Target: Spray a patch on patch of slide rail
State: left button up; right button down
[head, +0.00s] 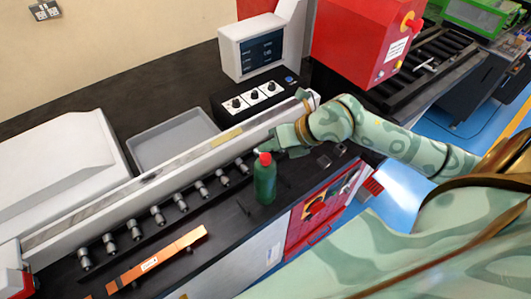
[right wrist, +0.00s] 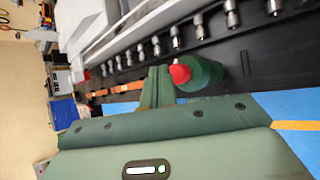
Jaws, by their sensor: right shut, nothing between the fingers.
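The slide rail (head: 130,187) is a long pale bar with a grey top strip, running from lower left to upper right in the head view. A yellowish patch (head: 228,135) shows on its top. A green bottle (head: 265,183) with a red cap (head: 265,158) stands upright on the black bench in front of the rail. My right gripper (head: 264,149) is shut and empty, close beside the cap. In the right wrist view its fingers (right wrist: 157,86) are together next to the bottle (right wrist: 206,77); whether they touch it I cannot tell. My left gripper is not in view.
Several metal tool holders (head: 157,215) line the rail's front. An orange bar (head: 158,260) lies at the front left. A grey tray (head: 172,140), a control box with knobs (head: 254,98) and a screen unit (head: 262,50) stand behind. A red machine (head: 365,40) is at the back right.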

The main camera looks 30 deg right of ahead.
aim_at(269, 157)
notch_tip(269, 157, up, 6)
jog(key=p, duration=0.5)
dwell(0.6)
